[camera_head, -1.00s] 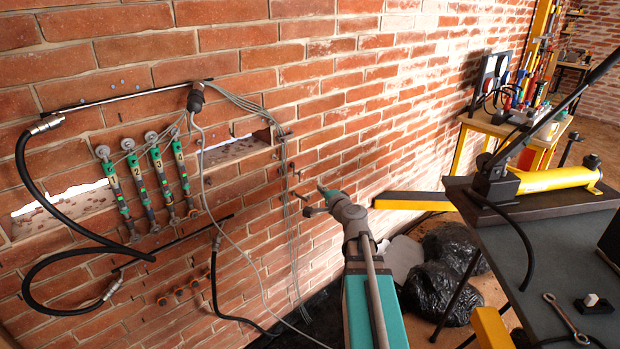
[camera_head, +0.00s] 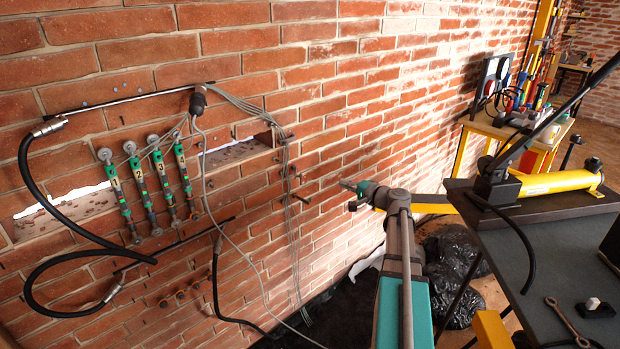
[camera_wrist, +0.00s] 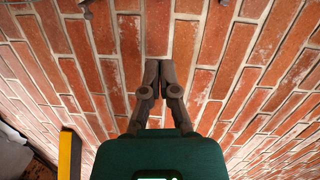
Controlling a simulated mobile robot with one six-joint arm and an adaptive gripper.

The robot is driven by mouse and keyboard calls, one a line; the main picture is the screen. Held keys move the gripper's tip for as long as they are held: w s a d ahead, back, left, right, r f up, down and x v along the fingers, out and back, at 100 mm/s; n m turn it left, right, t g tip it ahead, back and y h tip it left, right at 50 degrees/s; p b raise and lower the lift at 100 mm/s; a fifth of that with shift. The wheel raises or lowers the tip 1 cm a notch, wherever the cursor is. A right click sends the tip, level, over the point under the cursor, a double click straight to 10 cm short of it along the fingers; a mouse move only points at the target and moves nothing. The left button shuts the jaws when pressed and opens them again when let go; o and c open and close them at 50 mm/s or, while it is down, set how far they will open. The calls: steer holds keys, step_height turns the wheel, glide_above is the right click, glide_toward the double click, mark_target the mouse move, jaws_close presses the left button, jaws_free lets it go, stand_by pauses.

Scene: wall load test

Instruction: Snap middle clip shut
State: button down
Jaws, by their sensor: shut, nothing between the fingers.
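Grey cables (camera_head: 290,225) hang in a bundle down the brick wall, right of the slot. Small dark clips or pegs sit along this bundle; one near mid-height (camera_head: 293,174) appears to be the middle clip. It is too small to tell if it is open or shut. My gripper (camera_head: 346,185) is right of the clips, apart from them, pointing left. The wrist view shows its two fingers (camera_wrist: 158,68) together and empty, facing bare brick. Small grey metal bits (camera_wrist: 86,10) show at the top edge of that view.
Numbered green gauges (camera_head: 160,172) and black hoses (camera_head: 72,225) are on the wall at left. A yellow beam (camera_head: 432,199) is behind my arm, with black bags (camera_head: 455,285) below. A dark table (camera_head: 570,260) with a yellow pump (camera_head: 555,181) stands at right.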

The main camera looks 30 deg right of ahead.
stand_by(0.3)
steer(key=s+a+b+x, duration=0.1)
steer(key=a+x, duration=0.1)
steer(key=x, duration=1.1)
steer(key=shift+a, duration=0.25)
steer(key=shift+s+f+m+h, duration=0.1)
steer(key=shift+s+m+h, duration=0.1)
steer(key=shift+m+h, duration=0.15)
steer(key=shift+w+a+h, duration=0.1)
steer(key=shift+a+h, duration=0.1)
steer(key=shift+h, duration=0.05)
